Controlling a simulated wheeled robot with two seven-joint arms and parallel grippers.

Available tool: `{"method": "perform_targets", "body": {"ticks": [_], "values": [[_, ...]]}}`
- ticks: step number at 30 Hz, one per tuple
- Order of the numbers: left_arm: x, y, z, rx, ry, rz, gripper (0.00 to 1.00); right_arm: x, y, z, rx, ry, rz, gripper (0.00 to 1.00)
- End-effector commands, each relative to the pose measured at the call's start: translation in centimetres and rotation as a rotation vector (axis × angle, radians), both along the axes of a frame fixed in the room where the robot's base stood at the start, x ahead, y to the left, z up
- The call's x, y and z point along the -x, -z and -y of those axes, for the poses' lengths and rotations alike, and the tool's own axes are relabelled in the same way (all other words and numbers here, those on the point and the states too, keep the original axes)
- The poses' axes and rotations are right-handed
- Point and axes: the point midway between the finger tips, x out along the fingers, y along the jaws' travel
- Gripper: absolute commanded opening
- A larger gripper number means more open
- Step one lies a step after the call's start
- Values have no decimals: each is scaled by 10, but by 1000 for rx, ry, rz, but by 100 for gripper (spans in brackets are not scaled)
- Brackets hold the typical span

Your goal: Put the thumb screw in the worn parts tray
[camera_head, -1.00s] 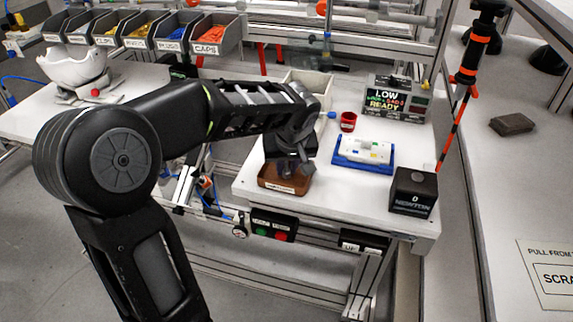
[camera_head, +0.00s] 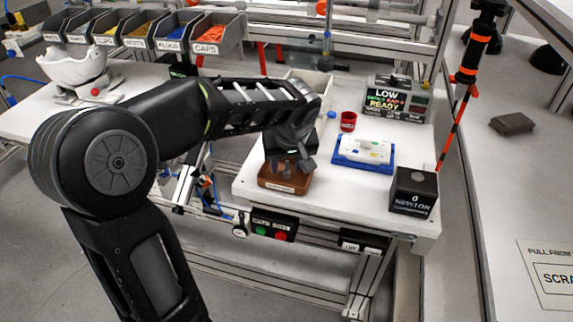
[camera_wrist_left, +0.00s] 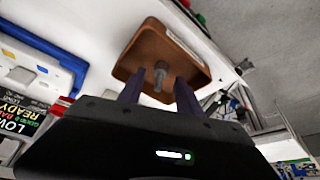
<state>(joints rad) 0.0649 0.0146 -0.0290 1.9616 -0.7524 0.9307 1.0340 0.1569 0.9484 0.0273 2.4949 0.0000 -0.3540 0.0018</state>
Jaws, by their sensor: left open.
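The worn parts tray is a brown, shallow, square tray (camera_head: 285,187) at the near left of the white bench. It fills the upper middle of the left wrist view (camera_wrist_left: 140,45). My left gripper (camera_head: 290,168) is pointed down over this tray. In the left wrist view its two dark fingers (camera_wrist_left: 158,88) are apart. A small grey thumb screw (camera_wrist_left: 160,72) shows against the tray floor, just beyond and between the fingertips. I cannot tell whether a finger touches it. In the head view the gripper hides the screw. My right gripper is not in view.
A blue tray with a white block (camera_head: 364,151) lies right of the worn parts tray. A red cup (camera_head: 348,121), a display box (camera_head: 397,97) and a black box (camera_head: 413,192) stand on the bench. A pale bin (camera_head: 318,82) stands behind my arm.

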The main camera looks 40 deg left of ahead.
Motion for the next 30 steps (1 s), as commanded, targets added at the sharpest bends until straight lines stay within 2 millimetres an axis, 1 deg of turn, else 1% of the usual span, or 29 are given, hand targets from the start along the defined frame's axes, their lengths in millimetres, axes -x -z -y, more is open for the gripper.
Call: {"method": "perform_targets", "body": {"ticks": [5,12,15,18,21,30], "values": [[7,-27,9,1,1,6,41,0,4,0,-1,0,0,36],[21,-74,22,1,1,5,41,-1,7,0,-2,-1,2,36],[25,-90,27,1,2,4,41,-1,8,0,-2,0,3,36],[28,-99,30,1,1,1,41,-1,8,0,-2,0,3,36],[30,-103,31,2,0,2,41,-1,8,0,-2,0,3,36],[30,-104,31,1,1,1,41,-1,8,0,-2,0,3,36]]}}
